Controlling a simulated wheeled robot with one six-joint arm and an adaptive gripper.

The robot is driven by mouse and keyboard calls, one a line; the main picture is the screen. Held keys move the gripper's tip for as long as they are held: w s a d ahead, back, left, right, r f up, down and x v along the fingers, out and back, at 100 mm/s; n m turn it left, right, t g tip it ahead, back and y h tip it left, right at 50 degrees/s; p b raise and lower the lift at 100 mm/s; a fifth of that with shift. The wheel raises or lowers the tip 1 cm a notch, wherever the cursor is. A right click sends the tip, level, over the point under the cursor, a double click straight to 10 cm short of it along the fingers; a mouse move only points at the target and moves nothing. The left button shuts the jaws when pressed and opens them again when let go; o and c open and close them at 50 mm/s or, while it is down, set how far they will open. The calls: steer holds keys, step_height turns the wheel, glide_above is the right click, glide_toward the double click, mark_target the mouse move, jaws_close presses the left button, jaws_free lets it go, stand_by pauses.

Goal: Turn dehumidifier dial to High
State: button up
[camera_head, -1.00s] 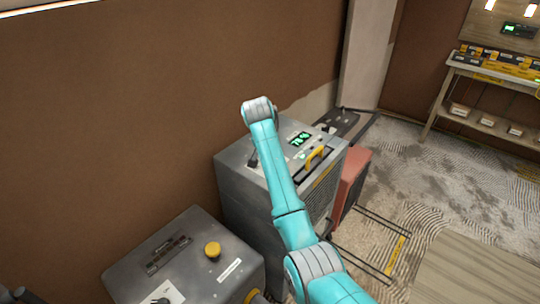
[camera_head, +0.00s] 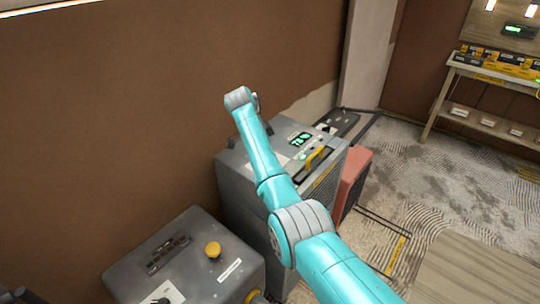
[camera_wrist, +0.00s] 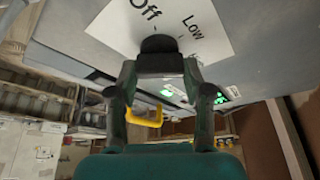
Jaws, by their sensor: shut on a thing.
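The dehumidifier (camera_head: 240,195) is a grey box with a green-lit display, standing against the brown wall in the head view. In the wrist view its black dial (camera_wrist: 159,44) sits on a white label (camera_wrist: 212,22) reading "Off" and "Low". A third word is mostly hidden behind my gripper. My gripper (camera_wrist: 160,68) is shut on the dial, one finger on each side. Which mark the dial points at I cannot tell. In the head view my arm covers the dial, and the fingers are mostly hidden behind the wrist.
A yellow handle (camera_head: 315,158) rises from the dehumidifier's top. A second grey machine with a yellow knob (camera_head: 212,250) stands in front at the left. A reddish box (camera_head: 355,168) is at its right. A wooden shelf (camera_head: 485,95) stands at the back right.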

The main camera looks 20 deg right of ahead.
steer(key=shift+m+g+y, duration=0.3)
steer(key=shift+m+g, duration=0.6)
steer(key=shift+m, duration=1.4)
steer(key=o, duration=1.2)
steer(key=shift+c, duration=0.2)
step_height(320, 180, up, 10)
